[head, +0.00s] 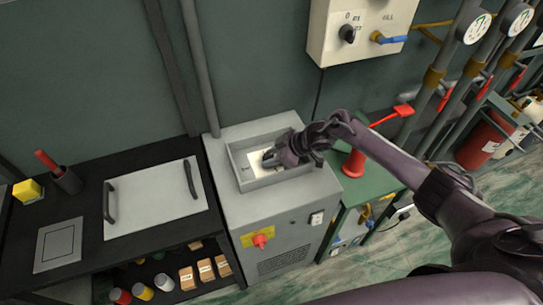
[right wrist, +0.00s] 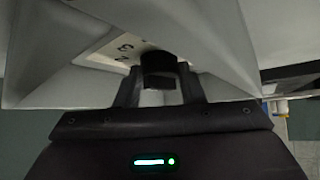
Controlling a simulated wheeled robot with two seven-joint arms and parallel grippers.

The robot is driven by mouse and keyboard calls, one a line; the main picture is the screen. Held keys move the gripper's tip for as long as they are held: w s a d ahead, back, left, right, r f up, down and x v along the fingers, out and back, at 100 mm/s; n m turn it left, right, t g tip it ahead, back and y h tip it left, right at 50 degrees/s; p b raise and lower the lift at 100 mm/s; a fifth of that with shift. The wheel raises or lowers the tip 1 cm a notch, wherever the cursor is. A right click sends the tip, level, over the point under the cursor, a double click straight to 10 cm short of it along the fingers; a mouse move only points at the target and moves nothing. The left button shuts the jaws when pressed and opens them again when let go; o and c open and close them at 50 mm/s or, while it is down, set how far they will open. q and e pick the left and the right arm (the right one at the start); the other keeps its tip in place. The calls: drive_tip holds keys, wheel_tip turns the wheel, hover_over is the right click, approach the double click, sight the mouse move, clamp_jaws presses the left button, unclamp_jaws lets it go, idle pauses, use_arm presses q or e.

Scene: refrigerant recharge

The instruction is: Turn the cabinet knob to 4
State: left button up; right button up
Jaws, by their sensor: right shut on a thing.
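The grey cabinet (head: 230,205) stands in the middle of the head view, with an open recessed box (head: 236,165) on its top. A white dial plate (head: 256,168) lies inside the box. My right gripper (head: 271,157) reaches into the box from the right and covers much of the plate. In the right wrist view its fingers are shut on a black knob (right wrist: 158,65), one on each side. The dial plate (right wrist: 112,46) shows a 3 and part of another numeral beside the knob. The knob's pointer and the 4 are not readable. My left gripper is not in view.
A red switch (head: 261,240) is on the cabinet front. A black bench (head: 90,200) with a handled panel stands left. A wall box (head: 335,50) with another knob hangs above.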

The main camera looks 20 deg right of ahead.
drive_tip(key=shift+r, duration=0.1)
drive_tip(key=shift+r+m+p, duration=0.1)
drive_tip(key=shift+m+p, duration=0.3)
drive_tip(key=shift+p, duration=0.4)
drive_tip(key=m+t+h+p, duration=0.1)
drive_tip(key=p, duration=0.1)
drive_tip(key=m+p, duration=0.1)
drive_tip(key=shift+s+a+m+t+h+p, duration=0.2)
drive_tip(key=shift+m+t+h+p, duration=0.1)
drive_tip(key=shift+t+h+p, duration=0.1)
drive_tip(key=shift+a+m+t+h+p, duration=0.1)
drive_tip(key=shift+m+t+h+p, duration=0.4)
drive_tip(key=shift+m+h+p, duration=0.45)
drive_tip(key=shift+m+t+h+p, duration=0.4)
drive_tip(key=shift+m+h, duration=0.15)
drive_tip(key=shift+m, duration=0.7)
drive_tip(key=o, duration=1)
